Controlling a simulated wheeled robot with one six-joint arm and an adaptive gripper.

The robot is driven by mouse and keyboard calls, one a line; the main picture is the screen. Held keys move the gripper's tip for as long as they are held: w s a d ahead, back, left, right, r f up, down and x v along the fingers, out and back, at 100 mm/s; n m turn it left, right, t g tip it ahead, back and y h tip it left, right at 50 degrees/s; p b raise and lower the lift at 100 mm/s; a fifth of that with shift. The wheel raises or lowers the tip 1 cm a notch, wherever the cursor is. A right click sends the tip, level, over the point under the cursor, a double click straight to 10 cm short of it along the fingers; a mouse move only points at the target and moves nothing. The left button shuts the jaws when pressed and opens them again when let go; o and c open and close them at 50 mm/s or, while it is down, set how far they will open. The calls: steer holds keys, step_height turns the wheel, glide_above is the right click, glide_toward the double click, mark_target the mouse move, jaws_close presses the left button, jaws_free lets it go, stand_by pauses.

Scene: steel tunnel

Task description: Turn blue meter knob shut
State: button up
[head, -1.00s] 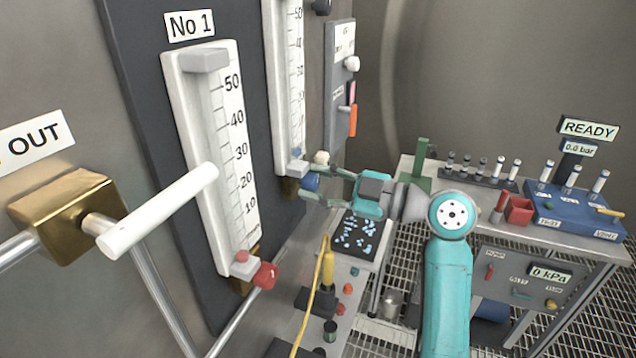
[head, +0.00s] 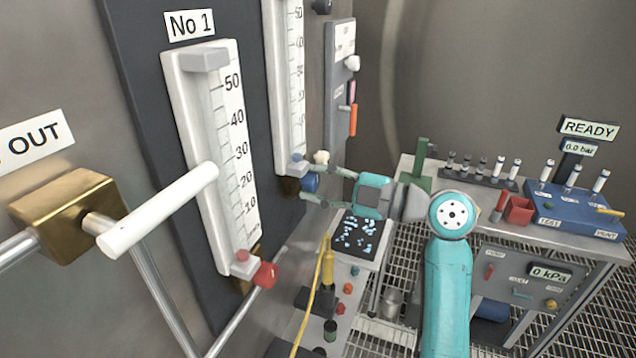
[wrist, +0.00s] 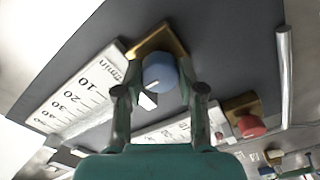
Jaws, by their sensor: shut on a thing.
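The blue knob (head: 311,182) sits at the foot of the second, farther meter (head: 291,90) on the dark wall panel. In the wrist view the blue knob (wrist: 159,73) shows a pale mark on its face and a brass block (wrist: 157,42) behind it. My gripper (head: 314,184) reaches it from the right. In the wrist view my gripper (wrist: 160,75) has one finger on each side of the knob, shut on it. The fingertips partly hide the knob's sides.
Meter No 1 (head: 213,150) with a red knob (head: 265,275) stands nearer. A white handle (head: 158,211) juts out at the left. Below my gripper is a bench with a dark display (head: 357,235) and a yellow cable (head: 318,290). A table with racks stands right.

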steer(key=o, duration=1.1)
steer(key=shift+o, duration=0.2)
steer(key=shift+d, duration=0.15)
steer(key=v, duration=1.1)
steer(key=shift+s+d, duration=0.15)
steer(key=shift+d, duration=0.2)
steer(key=shift+f, duration=0.1)
